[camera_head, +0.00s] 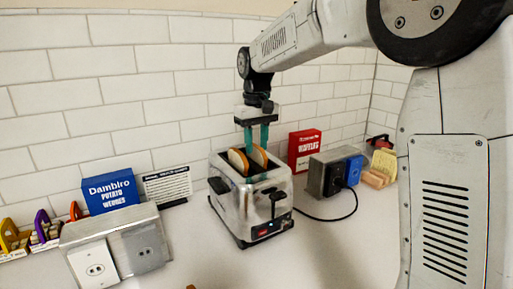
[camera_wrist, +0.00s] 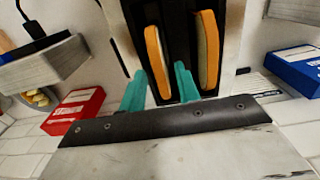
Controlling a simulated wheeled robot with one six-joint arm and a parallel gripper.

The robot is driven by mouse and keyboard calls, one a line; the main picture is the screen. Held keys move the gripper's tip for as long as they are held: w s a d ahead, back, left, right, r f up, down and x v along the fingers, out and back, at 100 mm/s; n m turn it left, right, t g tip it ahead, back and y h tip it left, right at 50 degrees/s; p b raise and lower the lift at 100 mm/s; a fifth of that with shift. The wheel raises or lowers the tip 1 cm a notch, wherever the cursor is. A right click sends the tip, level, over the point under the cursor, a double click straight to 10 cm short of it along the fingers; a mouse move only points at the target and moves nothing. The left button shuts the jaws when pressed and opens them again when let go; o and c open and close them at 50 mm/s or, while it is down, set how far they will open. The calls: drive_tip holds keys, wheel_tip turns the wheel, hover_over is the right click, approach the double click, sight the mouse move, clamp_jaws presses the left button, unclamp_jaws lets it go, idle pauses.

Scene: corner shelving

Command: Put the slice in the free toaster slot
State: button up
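The chrome toaster (camera_head: 240,205) stands on the counter in the middle of the head view. Two bread slices stand upright in its slots: one slice (camera_head: 238,161) at left and another slice (camera_head: 258,156) at right. In the wrist view they show as a left slice (camera_wrist: 157,62) and a right slice (camera_wrist: 208,50) in the dark slots. My gripper (camera_head: 256,148) points down over the toaster top. In the wrist view its teal fingertips (camera_wrist: 160,68) are apart, on either side of the left slice, with narrow gaps visible. The slices' lower parts are hidden inside the toaster.
A red waffles box (camera_head: 304,150) and a grey outlet box (camera_head: 328,174) stand right of the toaster, with a black cord on the counter. A blue potato wedges box (camera_head: 110,193) and another outlet box (camera_head: 75,238) are at left. The tiled wall is close behind.

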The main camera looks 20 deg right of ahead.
wheel_tip(320, 180, up, 10)
drive_tip(key=s+d+f+m, duration=0.1)
drive_tip(key=s, duration=0.8)
drive_tip(key=s+d+f, duration=0.1)
drive_tip(key=s+f, duration=0.1)
drive_tip(key=s, duration=0.8)
drive_tip(key=s+d+f+m+t, duration=0.1)
drive_tip(key=s+f, duration=1.1)
drive_tip(key=s, duration=0.5)
drive_tip(key=shift+f, duration=0.2)
drive_tip(key=shift+o, duration=0.5)
